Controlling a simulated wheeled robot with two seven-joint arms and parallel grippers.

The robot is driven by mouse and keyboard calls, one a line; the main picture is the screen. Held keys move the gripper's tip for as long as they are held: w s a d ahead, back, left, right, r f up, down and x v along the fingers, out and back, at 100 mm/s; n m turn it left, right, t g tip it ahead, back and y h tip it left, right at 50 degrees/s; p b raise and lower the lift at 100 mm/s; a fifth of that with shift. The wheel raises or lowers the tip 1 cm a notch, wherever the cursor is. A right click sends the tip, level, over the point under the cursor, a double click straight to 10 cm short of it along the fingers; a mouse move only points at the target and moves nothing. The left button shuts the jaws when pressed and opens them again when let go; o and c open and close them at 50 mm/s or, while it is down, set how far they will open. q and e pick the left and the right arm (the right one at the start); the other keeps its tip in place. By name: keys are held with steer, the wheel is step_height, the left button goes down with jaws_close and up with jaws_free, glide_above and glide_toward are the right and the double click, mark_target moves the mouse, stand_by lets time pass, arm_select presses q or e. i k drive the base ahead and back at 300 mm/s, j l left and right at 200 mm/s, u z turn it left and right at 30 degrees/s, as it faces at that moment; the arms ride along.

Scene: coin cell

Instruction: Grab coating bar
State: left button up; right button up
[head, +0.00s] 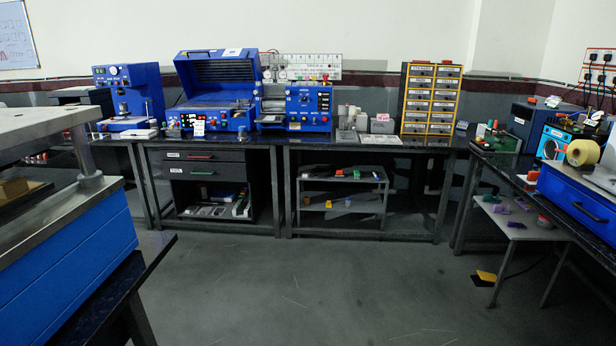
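I cannot make out a coating bar for certain in the head view; at this distance small items are too small to tell. A blue machine with a raised louvred lid (217,70) and a flat bed stands on the far bench, left of centre. A blue roller machine with a control panel (307,105) stands right beside it. Neither of my grippers is in view.
The far black bench (390,146) carries a yellow-framed drawer cabinet (431,98). A low metal shelf (343,177) stands below it. A large blue machine (70,245) blocks the near left. Another bench with a blue box (577,200) stands right. The grey floor (300,285) between is mostly clear.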

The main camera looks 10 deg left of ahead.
mark_target(172, 132)
steer(key=i+u, duration=0.15)
steer(key=i, duration=0.45)
steer(key=i+u, duration=0.15)
steer(key=i, duration=0.4)
steer(key=i+u, duration=0.15)
steer(key=i, duration=0.45)
steer(key=i+l+u, duration=0.1)
steer(key=i, duration=0.45)
steer(key=i+j+u, duration=0.25)
steer(key=i+u, duration=0.25)
steer(key=i, duration=0.25)
steer(key=i+u, duration=0.5)
steer(key=i, duration=0.25)
steer(key=i+l+u, duration=0.45)
steer(key=i, duration=0.3)
steer(key=i+j+u, duration=0.1)
steer(key=i+u, duration=0.3)
steer(key=i, duration=1.2)
steer(key=i+j+z, duration=0.15)
steer(key=i+z, duration=0.15)
steer(key=z, duration=0.2)
steer(key=i+j+z, duration=0.2)
steer(key=z, duration=0.25)
steer(key=i+j+z, duration=0.3)
steer(key=z, duration=0.2)
steer(key=j, duration=0.1)
